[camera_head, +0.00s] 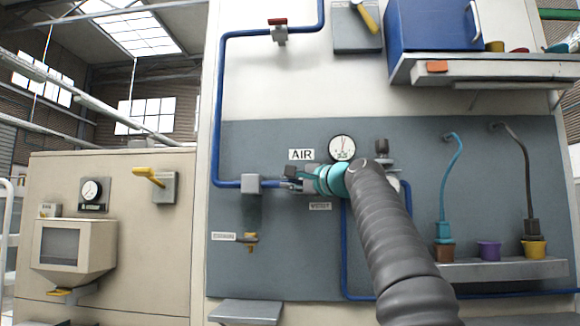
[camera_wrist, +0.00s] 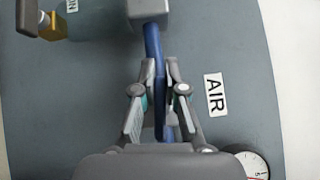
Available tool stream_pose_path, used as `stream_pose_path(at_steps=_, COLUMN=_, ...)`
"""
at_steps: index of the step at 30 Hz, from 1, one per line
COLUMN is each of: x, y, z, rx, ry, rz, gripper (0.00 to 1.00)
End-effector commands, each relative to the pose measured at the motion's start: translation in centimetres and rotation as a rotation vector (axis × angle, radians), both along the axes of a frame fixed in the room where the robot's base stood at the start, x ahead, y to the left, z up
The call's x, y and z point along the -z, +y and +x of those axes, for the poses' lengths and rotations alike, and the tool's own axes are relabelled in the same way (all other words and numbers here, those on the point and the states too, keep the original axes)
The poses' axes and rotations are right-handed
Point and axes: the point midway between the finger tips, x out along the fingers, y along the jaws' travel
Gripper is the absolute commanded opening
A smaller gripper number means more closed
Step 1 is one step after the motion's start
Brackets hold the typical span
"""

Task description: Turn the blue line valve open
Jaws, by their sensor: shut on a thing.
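A blue pipe (camera_head: 220,110) runs down the panel and turns right into a grey block (camera_head: 252,184), left of and below the AIR label (camera_head: 301,154). My gripper (camera_head: 290,184) is at the right of this block. In the wrist view, my gripper (camera_wrist: 159,92) has its fingers on both sides of a narrow blue lever (camera_wrist: 160,115), shut on it. The lever lies in line with the blue pipe (camera_wrist: 152,45) leading to the grey block (camera_wrist: 150,10). My gripper and arm hide much of the valve in the head view.
A red-handled valve (camera_head: 278,30) is on the upper pipe. A gauge (camera_head: 342,147) is right of the AIR label. A small yellow tap (camera_head: 250,241) is below. A shelf (camera_head: 500,268) with pots and hoses is at right.

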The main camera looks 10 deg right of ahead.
Motion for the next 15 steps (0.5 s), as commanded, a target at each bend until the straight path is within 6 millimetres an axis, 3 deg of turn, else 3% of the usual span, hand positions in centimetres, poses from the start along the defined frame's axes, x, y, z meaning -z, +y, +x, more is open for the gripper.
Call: stream_pose_path(at_steps=15, x=0.48, y=-0.19, z=0.23, rx=0.005, ry=0.036, rz=-0.121, gripper=0.00)
